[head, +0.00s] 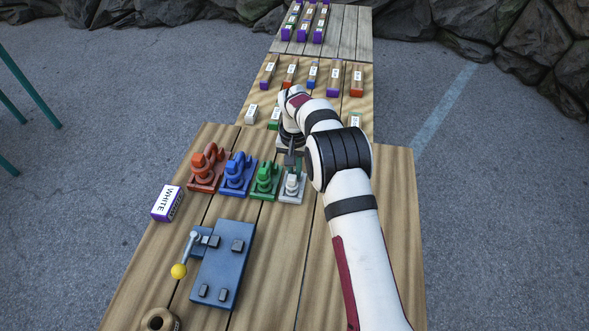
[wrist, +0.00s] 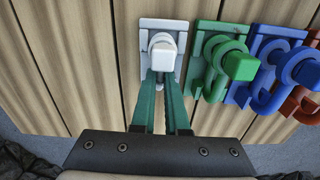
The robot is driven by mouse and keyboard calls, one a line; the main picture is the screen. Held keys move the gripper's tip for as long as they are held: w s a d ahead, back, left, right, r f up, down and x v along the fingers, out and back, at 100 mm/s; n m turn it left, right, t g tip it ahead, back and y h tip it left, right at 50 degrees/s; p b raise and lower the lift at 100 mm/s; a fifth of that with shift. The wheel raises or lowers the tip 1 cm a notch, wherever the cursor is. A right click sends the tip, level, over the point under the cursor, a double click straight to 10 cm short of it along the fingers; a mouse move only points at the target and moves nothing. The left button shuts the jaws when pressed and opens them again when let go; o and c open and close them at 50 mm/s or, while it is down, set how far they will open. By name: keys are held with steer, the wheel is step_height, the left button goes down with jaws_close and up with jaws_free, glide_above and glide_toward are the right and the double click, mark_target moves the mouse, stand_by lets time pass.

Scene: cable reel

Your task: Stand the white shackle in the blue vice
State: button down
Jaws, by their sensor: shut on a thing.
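The white shackle (head: 291,184) is at the right end of a row of shackles on base plates; it also shows in the wrist view (wrist: 163,48). My gripper (wrist: 163,78) has its two green fingers closed on the near side of the white shackle, which is still over its white plate. In the head view my gripper (head: 291,160) is small and partly hidden by my arm. The blue vice (head: 222,265) lies nearer on the table, with several dark blocks on top and a lever with a yellow knob (head: 179,271) at its left.
Green (head: 265,180), blue (head: 238,174) and red (head: 207,167) shackles stand left of the white one. A box labelled WHITE (head: 167,203) is at the table's left edge. A round tan object (head: 159,320) is at the front. Small labelled blocks stand behind.

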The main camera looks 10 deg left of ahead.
stand_by(0.4)
steer(key=shift+r, duration=2.55)
steer(key=shift+d+r, duration=0.15)
steer(key=s+d+r, duration=1.5)
steer(key=d+r, duration=0.4)
steer(key=shift+s+d+r, duration=0.15)
steer(key=shift+r, duration=0.25)
